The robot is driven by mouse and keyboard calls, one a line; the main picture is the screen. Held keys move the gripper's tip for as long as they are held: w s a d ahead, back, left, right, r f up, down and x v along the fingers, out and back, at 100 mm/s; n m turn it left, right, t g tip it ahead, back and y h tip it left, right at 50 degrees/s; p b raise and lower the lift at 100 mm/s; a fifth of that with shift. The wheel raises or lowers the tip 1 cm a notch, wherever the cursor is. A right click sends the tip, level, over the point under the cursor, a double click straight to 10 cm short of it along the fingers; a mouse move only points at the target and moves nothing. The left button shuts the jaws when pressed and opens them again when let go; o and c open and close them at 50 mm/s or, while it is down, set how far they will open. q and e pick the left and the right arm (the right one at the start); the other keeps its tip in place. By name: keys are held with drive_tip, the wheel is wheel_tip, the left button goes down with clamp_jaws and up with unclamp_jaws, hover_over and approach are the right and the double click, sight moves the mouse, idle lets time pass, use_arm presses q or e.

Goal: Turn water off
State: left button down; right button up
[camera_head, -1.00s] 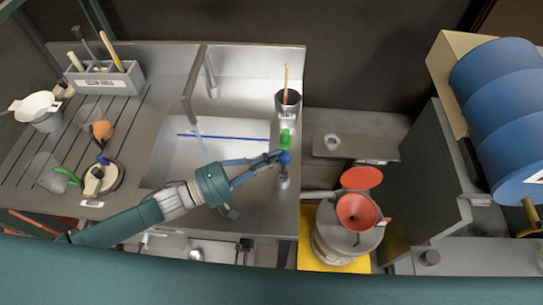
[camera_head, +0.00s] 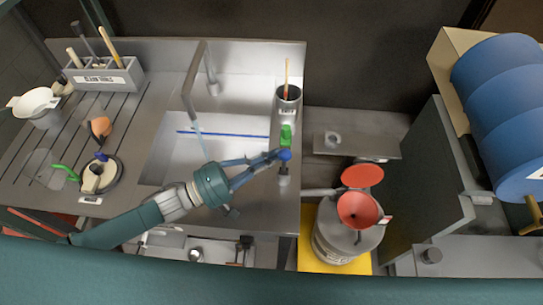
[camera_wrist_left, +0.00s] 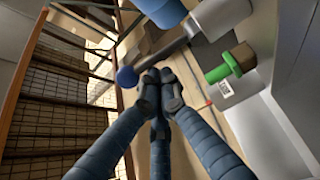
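The sink (camera_head: 160,160) has a grey faucet (camera_head: 190,88) with a bent neck. A thin pale water stream (camera_head: 200,140) comes down from its spout. A blue ball knob (camera_head: 284,155) is at the sink's right side, and it also shows in the left wrist view (camera_wrist_left: 127,77) at the end of a dark lever. My left gripper (camera_head: 270,157) reaches over the sink to this knob. In the left wrist view its fingertips (camera_wrist_left: 161,80) are brought together beside the knob, with nothing seen between them. I cannot tell whether they touch it. My right gripper is not in view.
A green handle (camera_head: 286,134) and a dark cup with a stick (camera_head: 288,98) stand just behind the knob. A drum with a red funnel (camera_head: 357,210) is to the right. A tool holder (camera_head: 103,77) and a white bowl (camera_head: 36,101) are on the left counter.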

use_arm(q)
drive_tip(key=shift+s+f, duration=0.25)
drive_tip(key=shift+s, duration=0.35)
drive_tip(key=shift+s+f, duration=0.2)
drive_tip(key=shift+s, duration=0.45)
drive_tip(key=shift+s+f, duration=0.25)
drive_tip(key=shift+s, duration=0.35)
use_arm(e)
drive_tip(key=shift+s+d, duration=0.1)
